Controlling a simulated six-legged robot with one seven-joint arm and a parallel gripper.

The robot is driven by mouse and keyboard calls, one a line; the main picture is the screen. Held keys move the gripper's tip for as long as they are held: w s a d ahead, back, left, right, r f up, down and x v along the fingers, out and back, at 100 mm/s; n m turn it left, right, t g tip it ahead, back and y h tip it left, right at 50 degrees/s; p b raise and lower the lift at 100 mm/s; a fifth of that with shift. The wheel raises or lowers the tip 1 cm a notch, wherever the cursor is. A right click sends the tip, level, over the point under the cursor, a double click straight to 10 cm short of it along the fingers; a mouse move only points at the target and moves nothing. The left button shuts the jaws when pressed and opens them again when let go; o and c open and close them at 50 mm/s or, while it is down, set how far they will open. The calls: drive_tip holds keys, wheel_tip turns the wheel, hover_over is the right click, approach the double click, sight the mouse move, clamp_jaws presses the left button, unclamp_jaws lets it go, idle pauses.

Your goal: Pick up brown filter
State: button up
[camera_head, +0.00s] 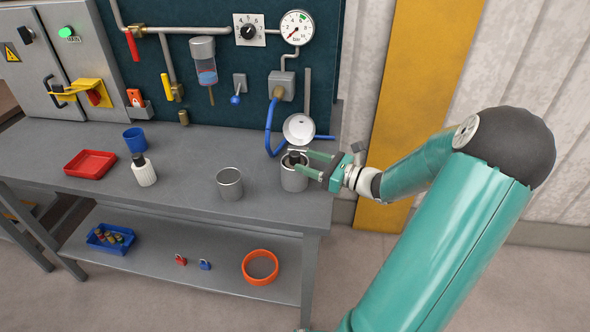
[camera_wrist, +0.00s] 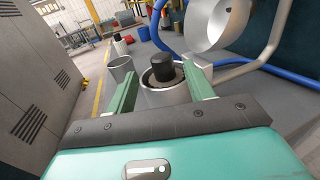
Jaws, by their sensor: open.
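A dark cylinder with a black top (camera_wrist: 163,68) and a brownish-grey ring below it stands inside a metal cup (camera_wrist: 167,97). It is the likeliest brown filter, though its brown colour is hard to tell. In the head view the cup (camera_head: 294,179) stands near the bench's right end, the dark top just showing. My gripper (camera_head: 303,162) reaches in from the right at the cup's rim, open. In the wrist view its green fingers (camera_wrist: 161,78) lie on either side of the dark cylinder. I cannot tell whether they touch the cup. A small bronze cylinder (camera_head: 183,117) stands by the panel.
An empty metal cup (camera_head: 229,188) stands left of the filter's cup. A white funnel-like dish (camera_head: 299,128) and blue hose (camera_head: 269,132) are close behind my gripper. A white bottle (camera_head: 144,173), blue cup (camera_head: 135,140) and red tray (camera_head: 90,163) stand further left.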

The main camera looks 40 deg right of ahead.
sight(295, 153)
drive_tip(key=x, duration=0.5)
drive_tip(key=shift+w+d+r, duration=0.1)
drive_tip(key=shift+d+r, duration=0.1)
drive_tip(key=shift+r, duration=0.05)
clamp_jaws()
